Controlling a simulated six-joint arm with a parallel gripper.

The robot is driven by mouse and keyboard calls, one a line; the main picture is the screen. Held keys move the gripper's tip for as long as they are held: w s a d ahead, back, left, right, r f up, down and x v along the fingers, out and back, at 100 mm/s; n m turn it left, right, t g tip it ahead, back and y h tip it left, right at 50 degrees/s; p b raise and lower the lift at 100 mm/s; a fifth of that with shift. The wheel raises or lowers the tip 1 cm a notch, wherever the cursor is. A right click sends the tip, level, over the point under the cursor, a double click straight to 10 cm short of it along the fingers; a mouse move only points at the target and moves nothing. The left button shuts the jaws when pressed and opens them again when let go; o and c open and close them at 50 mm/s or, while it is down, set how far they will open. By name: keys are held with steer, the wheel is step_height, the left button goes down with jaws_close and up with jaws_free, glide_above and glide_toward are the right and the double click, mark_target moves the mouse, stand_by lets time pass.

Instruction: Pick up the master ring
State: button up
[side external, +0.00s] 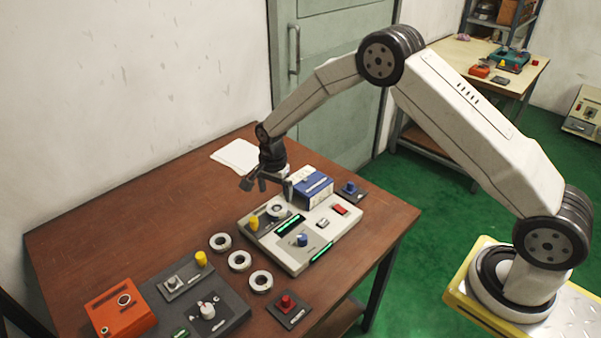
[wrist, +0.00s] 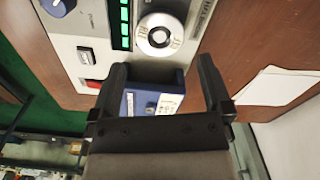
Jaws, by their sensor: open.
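Three similar pale rings lie in a row on the table: one at the back (side external: 220,242), one in the middle (side external: 239,261) and one at the front (side external: 260,281). My gripper (side external: 265,187) is open and empty above the instrument's back edge; it also shows in the wrist view (wrist: 162,68).
A blue and white box (side external: 313,187) stands at the instrument's back, close to my gripper. A yellow knob (side external: 254,222) rises beside the ring. An orange box (side external: 120,307) and a dark panel (side external: 195,294) are at front left. White paper (side external: 236,155) lies behind; the table's left is clear.

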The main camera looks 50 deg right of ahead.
mark_target(277, 208)
steer(key=shift+d+f, duration=0.1)
steer(key=shift+f, duration=2.75)
steer(key=c, duration=1.3)
steer(key=shift+o, duration=0.2)
steer(key=shift+r, duration=0.2)
steer(key=shift+r, duration=0.85)
steer(key=s+r, duration=1.1)
steer(key=s, duration=0.3)
steer(key=shift+d, duration=0.25)
